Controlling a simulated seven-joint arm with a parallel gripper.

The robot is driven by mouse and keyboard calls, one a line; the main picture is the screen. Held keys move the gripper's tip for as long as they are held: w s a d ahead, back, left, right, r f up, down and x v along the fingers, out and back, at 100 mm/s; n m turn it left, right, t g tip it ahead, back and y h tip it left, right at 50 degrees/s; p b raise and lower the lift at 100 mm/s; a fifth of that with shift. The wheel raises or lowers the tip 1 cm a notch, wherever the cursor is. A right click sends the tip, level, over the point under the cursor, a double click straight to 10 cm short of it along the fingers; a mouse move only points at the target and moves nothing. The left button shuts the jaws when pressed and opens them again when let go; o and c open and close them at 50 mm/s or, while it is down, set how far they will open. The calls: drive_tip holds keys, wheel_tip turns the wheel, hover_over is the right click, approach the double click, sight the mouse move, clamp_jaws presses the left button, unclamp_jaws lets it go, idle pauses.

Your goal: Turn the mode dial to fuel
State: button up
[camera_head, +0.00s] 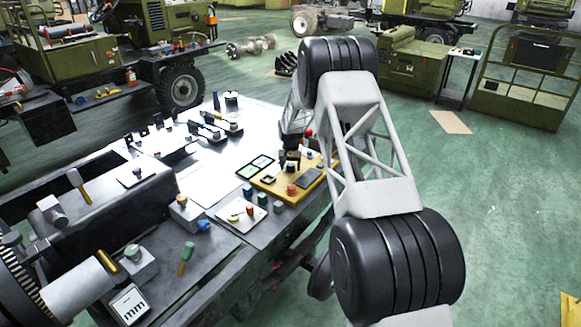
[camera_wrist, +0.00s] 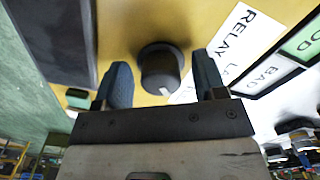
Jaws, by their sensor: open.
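A round black dial (camera_wrist: 161,69) with a short white mark on its near edge stands on a yellow panel in the wrist view. My gripper (camera_wrist: 164,82) is open, with one blue-grey finger on each side of the dial and visible gaps between. In the head view my gripper (camera_head: 290,164) reaches down over the yellow panel (camera_head: 268,184), and the dial cannot be told apart there. White labels beside the dial include one reading "RELAY" (camera_wrist: 236,28), partly cut by the dial and finger. No "fuel" label is readable.
Loose parts and tools cover the grey bench. Open green floor lies to the right.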

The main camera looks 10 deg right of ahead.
sight(291, 165)
drive_tip(key=shift+r, duration=3.85)
drive_tip(key=shift+s+r, duration=0.2)
drive_tip(key=shift+r, duration=0.15)
drive_tip(key=s+d+r+n+t, duration=0.1)
drive_tip(key=s+r, duration=1.3)
drive_tip(key=s, duration=0.3)
drive_tip(key=s+d+r+n, duration=0.1)
drive_tip(key=s+r, duration=1.3)
drive_tip(key=s, duration=0.3)
drive_tip(key=s+f+n+t, duration=0.1)
drive_tip(key=s, duration=3.6)
drive_tip(key=shift+s+d+t, duration=0.25)
drive_tip(key=shift+t, duration=0.05)
